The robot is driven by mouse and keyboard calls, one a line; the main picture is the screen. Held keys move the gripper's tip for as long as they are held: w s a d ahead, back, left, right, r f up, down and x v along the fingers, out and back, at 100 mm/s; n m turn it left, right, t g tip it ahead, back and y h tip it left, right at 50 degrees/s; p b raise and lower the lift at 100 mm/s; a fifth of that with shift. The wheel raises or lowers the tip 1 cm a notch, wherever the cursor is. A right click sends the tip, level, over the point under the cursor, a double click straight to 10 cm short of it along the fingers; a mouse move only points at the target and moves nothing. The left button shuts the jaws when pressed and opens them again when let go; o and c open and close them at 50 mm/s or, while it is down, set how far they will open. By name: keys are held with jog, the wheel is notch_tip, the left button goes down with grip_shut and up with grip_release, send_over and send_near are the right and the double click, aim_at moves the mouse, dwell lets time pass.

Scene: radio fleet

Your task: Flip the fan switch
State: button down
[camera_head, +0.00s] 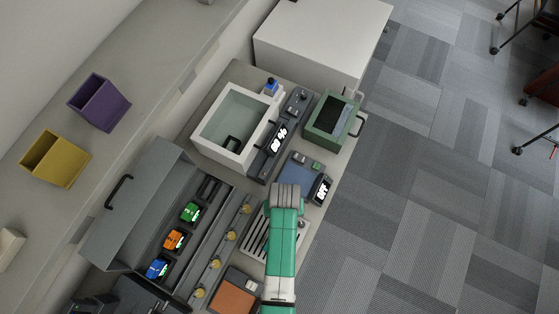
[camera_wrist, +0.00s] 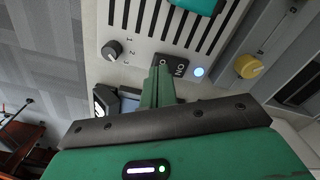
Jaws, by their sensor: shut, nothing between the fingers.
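The fan unit is a pale panel with dark slots (camera_wrist: 150,25), partly covered by my arm in the head view (camera_head: 257,241). In the wrist view its black rocker switch (camera_wrist: 180,66), with ON lettering, sits below the slots, beside a lit blue round light (camera_wrist: 199,71). My gripper (camera_wrist: 160,68) is shut and empty, with its green fingertips at the left part of the switch and partly covering it. I cannot tell whether they touch it. In the head view the fingers are hidden behind my arm.
A black knob (camera_wrist: 112,50) is left of the switch. A blue-topped device with a display (camera_head: 321,189), a white-framed bin (camera_head: 225,150) and a green box (camera_head: 350,128) stand nearby.

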jog(key=shift+f+b, duration=0.55)
jog(key=shift+f, duration=0.25)
jog(key=shift+r, duration=0.1)
notch_tip(320, 180, up, 7)
jog(key=p, duration=0.7)
dwell(0.5)
